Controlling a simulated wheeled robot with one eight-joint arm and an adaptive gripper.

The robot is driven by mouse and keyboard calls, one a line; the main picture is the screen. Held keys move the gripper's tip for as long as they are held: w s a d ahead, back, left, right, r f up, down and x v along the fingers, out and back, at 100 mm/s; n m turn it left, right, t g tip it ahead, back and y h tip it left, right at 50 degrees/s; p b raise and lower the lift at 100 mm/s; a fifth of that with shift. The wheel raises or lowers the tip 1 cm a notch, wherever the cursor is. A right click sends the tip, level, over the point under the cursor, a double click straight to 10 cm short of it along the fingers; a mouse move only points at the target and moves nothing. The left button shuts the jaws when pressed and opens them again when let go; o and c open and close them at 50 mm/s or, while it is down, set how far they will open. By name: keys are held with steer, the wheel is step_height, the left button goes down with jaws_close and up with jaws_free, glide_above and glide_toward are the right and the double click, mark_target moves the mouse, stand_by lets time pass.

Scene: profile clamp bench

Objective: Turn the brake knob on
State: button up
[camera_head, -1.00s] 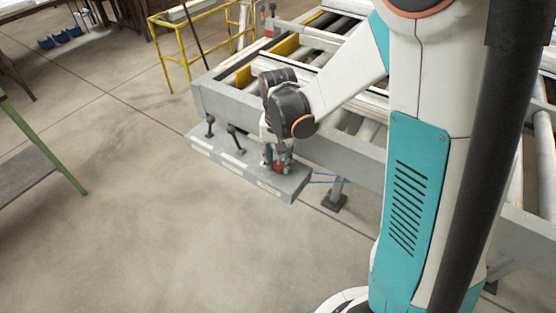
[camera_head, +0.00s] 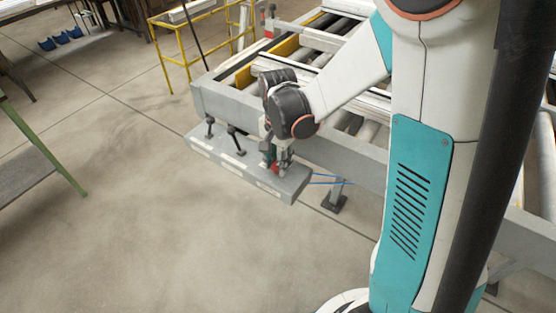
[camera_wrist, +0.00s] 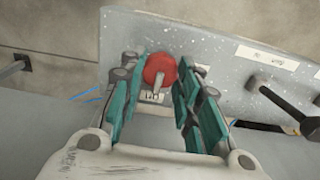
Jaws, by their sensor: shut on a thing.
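The red brake knob (camera_wrist: 160,70) with a pale pointer bar sits on the grey control panel (camera_wrist: 215,45) in the wrist view. My gripper (camera_wrist: 159,75) has its teal fingers on both sides of the knob and is shut on it. In the head view my gripper (camera_head: 277,166) reaches down at the right part of the panel (camera_head: 222,152), and a bit of the red knob (camera_head: 274,169) shows between the fingers. The label beneath the knob is partly hidden by the knob and fingers.
Two black levers stand on the panel, one at its left end (camera_head: 210,127) and one near its middle (camera_head: 236,140). White label strips lie along its front. A roller conveyor frame (camera_head: 215,98) stands right behind. The floor in front is clear.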

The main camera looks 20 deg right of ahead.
mark_target(278, 164)
steer(key=o, duration=1.1)
step_height(278, 164, up, 12)
stand_by(0.5)
steer(key=s+r+n+t, duration=0.1)
steer(key=s+n+t, duration=0.1)
steer(key=s, duration=0.3)
steer(key=s+r+n+t, duration=0.2)
steer(key=s+n, duration=0.3)
steer(key=s+r+n+t, duration=0.2)
steer(key=s+n+t, duration=0.1)
steer(key=s+n, duration=0.1)
steer(key=shift+s, duration=0.6)
